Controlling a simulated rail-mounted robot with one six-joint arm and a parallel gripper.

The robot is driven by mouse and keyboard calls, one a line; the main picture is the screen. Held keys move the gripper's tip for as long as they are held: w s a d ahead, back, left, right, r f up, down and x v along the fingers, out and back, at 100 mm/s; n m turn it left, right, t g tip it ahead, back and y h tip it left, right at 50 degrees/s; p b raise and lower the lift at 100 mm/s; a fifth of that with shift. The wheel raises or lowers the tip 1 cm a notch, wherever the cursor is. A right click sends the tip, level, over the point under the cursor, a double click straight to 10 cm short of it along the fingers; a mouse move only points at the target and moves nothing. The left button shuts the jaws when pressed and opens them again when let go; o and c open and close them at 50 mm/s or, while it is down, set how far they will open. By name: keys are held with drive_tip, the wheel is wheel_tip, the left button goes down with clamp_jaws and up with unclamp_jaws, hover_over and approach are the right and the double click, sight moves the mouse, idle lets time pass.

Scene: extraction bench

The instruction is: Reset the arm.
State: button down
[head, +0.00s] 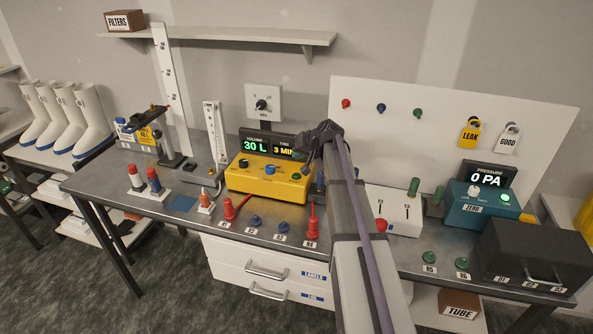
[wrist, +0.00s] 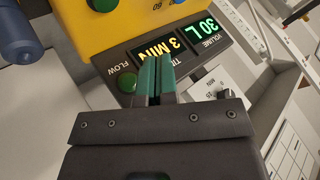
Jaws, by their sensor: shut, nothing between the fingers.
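My gripper (wrist: 157,62) is shut and empty. Its two green fingers lie side by side in the wrist view. They overlap the dark display panel (wrist: 185,45) of the yellow pump box, beside the round green FLOW button (wrist: 127,83). I cannot tell whether the fingertips touch the panel. In the head view, my gripper (head: 320,138) is at the end of my arm, by the right end of the yellow box (head: 250,180). The fingertips are hard to make out there. The panel reads 30 L and 3 MIN.
A white switch box (head: 397,222), a teal pressure unit (head: 503,205) reading 0 PA and a black case (head: 510,250) stand to the right. Red and blue plugs (head: 281,228) line the front edge. A shelf (head: 225,35) hangs above.

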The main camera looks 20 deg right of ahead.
drive_tip(key=shift+f, duration=0.1)
idle(0.5)
drive_tip(key=s, duration=0.1)
drive_tip(key=s+a+f+g, duration=0.1)
drive_tip(key=s, duration=0.1)
drive_tip(key=s+g, duration=0.1)
drive_tip(key=s, duration=0.1)
drive_tip(key=shift+a+f, duration=0.2)
drive_tip(key=shift+f, duration=0.2)
drive_tip(key=s+a+f+n+g+h, duration=0.1)
drive_tip(key=s+a+n+g+h, duration=0.1)
drive_tip(key=s+a, duration=0.9)
drive_tip(key=s+a+f+n+g+h, duration=0.1)
drive_tip(key=s+a+g, duration=0.3)
drive_tip(key=s+a, duration=0.6)
drive_tip(key=shift+s+a+f+n+h, duration=0.4)
drive_tip(key=shift+s+f+n, duration=0.25)
drive_tip(key=shift+s, duration=2.75)
